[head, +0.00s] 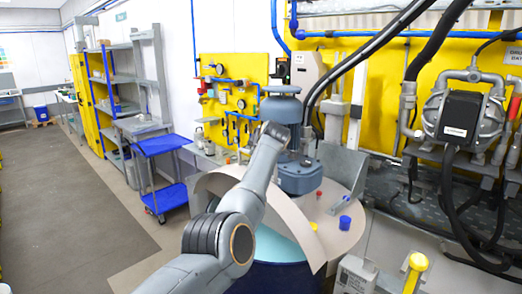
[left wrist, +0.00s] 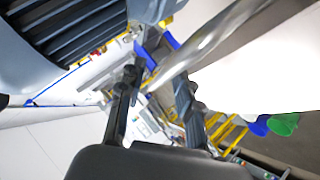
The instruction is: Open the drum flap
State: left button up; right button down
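The drum (head: 275,278) is dark blue and stands at the lower middle of the head view. Its beige lid (head: 335,205) carries the grey agitator motor (head: 283,107). A curved beige flap (head: 212,184) stands raised at the lid's left, and the pale teal drum interior (head: 285,246) shows below. My left arm crosses in front of the flap and drum. In the left wrist view my left gripper (left wrist: 157,80) has its two dark fingers apart. A shiny curved edge (left wrist: 215,38) passes across the fingers; I cannot tell whether they touch it. My right gripper is not in view.
On the lid lie a blue cup (head: 345,222), small red and yellow caps and a grey part. A white canister (head: 355,274) and a yellow-topped post (head: 417,262) stand at the right. Hoses and a pump (head: 462,115) fill the right wall. A blue cart (head: 160,145) stands left; open floor lies beyond.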

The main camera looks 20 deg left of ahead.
pick_arm(q)
jog(key=v, duration=1)
jog(key=shift+s+r, duration=0.2)
jog(key=shift+s, duration=0.15)
jog(key=shift+d+f, duration=0.1)
jog(key=shift+d, duration=0.05)
